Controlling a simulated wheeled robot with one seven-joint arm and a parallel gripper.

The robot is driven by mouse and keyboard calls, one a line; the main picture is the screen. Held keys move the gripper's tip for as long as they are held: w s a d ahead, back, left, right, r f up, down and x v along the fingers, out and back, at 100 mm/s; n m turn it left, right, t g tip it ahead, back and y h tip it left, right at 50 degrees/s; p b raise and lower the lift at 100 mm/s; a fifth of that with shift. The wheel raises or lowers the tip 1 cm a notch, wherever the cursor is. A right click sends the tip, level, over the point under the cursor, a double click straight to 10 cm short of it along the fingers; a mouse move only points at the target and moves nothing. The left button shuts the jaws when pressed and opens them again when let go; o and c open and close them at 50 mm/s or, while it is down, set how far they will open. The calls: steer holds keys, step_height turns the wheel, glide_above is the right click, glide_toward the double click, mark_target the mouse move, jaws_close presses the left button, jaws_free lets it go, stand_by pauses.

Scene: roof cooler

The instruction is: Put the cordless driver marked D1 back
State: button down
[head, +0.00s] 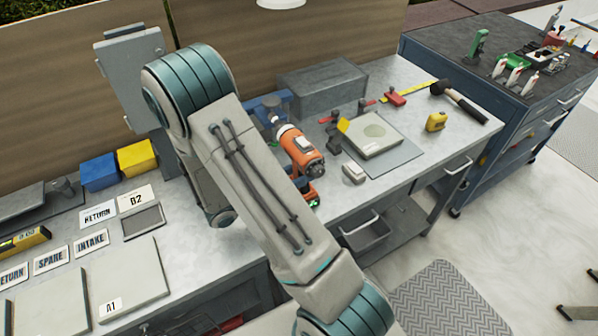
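An orange and dark grey cordless driver (300,150) stands on the metal workbench (345,215), just right of my arm. Its battery end with a small green light shows low down at the arm's edge. My arm hides part of its handle, and no D1 mark is readable on it. My gripper is not visible; my arm crosses the middle of the picture, and its far end drops behind the link. Label cards on the bench read RETURN (98,213), B2 (137,199), INTAKE (91,243) and SPARE (51,260). An A1 label (111,307) lies on a pale panel.
Blue and yellow bins (137,158) stand at the back left. A grey box (322,86) stands behind the driver. A pale plate (375,138), a yellow tape measure (436,121) and a hammer (460,101) lie right. A blue tool cabinet (480,120) stands beyond.

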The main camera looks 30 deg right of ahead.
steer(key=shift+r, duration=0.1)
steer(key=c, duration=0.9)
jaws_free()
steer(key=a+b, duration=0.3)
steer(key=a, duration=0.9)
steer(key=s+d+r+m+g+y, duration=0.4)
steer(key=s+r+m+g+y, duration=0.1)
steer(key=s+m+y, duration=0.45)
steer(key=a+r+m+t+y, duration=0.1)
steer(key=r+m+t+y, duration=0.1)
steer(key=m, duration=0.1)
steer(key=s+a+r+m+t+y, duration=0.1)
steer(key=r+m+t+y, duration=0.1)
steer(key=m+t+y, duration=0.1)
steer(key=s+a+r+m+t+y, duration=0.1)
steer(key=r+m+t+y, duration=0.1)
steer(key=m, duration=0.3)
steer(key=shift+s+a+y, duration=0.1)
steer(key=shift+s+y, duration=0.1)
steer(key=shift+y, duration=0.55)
